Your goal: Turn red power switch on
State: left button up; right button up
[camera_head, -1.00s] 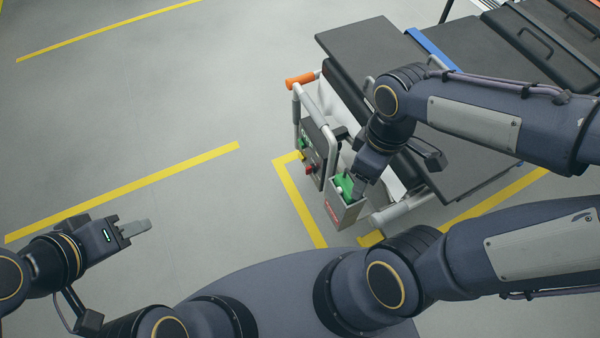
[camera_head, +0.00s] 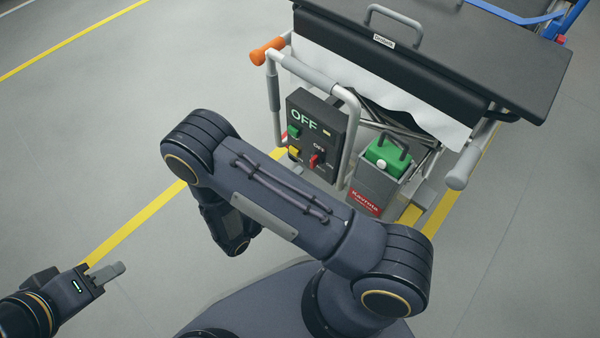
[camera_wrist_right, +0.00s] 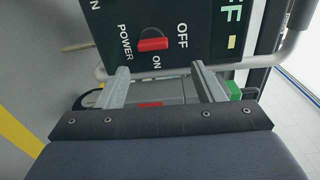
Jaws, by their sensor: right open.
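The black control panel (camera_head: 315,135) stands on the cart's front frame, and its display reads OFF in green. The red power switch (camera_head: 316,160) is low on the panel. In the right wrist view the red switch (camera_wrist_right: 152,44) shows close up, beside the labels POWER, OFF and ON; its handle lies sideways in that view. My right gripper (camera_wrist_right: 162,84) is open and empty, its two fingers just short of the panel and below the switch in the picture. In the head view the right fingers are hidden. My left gripper (camera_head: 107,273) is far left, away from the cart; its jaw gap is not visible.
A green block with a handle (camera_head: 386,154) sits in a grey box (camera_head: 372,190) right of the panel. A grey tube rail (camera_head: 352,120) frames the panel, with an orange grip (camera_head: 268,51) above. A green and a yellow button are on the panel. The floor at left is clear.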

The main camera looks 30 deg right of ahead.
aim_at(311, 164)
jog(key=shift+n+t, duration=0.4)
jog(key=shift+n, duration=0.1)
jog(key=x, duration=0.2)
jog(key=f+b+x, duration=0.1)
jog(key=x, duration=0.2)
jog(key=b+x, duration=0.1)
jog(key=x, duration=0.1)
jog(key=shift+w+f, duration=0.15)
jog(key=shift+w, duration=0.2)
jog(key=c, duration=1)
